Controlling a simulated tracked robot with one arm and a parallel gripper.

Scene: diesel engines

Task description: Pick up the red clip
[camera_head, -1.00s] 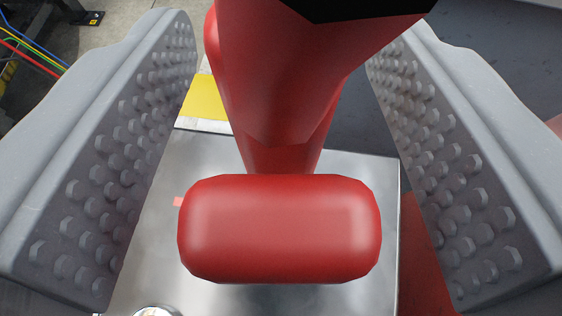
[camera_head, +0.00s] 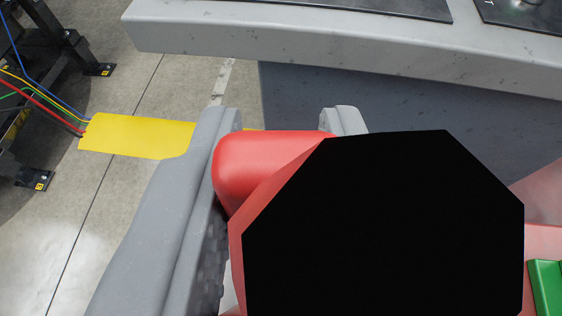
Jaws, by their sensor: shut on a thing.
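The red clip (camera_head: 270,165) is between the two grey fingers of my gripper (camera_head: 280,135), seen close up in the head camera view. Its rounded red end shows between the fingertips. A large black many-sided face of it fills the lower middle and right of the view. My gripper is shut on the clip. The left finger lies along the clip's left side. Most of the right finger is hidden behind the clip, with only its tip showing. The metal plate that was below the clip is out of view.
A grey counter (camera_head: 330,38) with dark panels on top crosses the top of the view. A yellow piece (camera_head: 140,135) with coloured wires lies at left, near a black metal frame (camera_head: 45,50). A green block (camera_head: 547,285) is at the lower right. Concrete floor shows at left.

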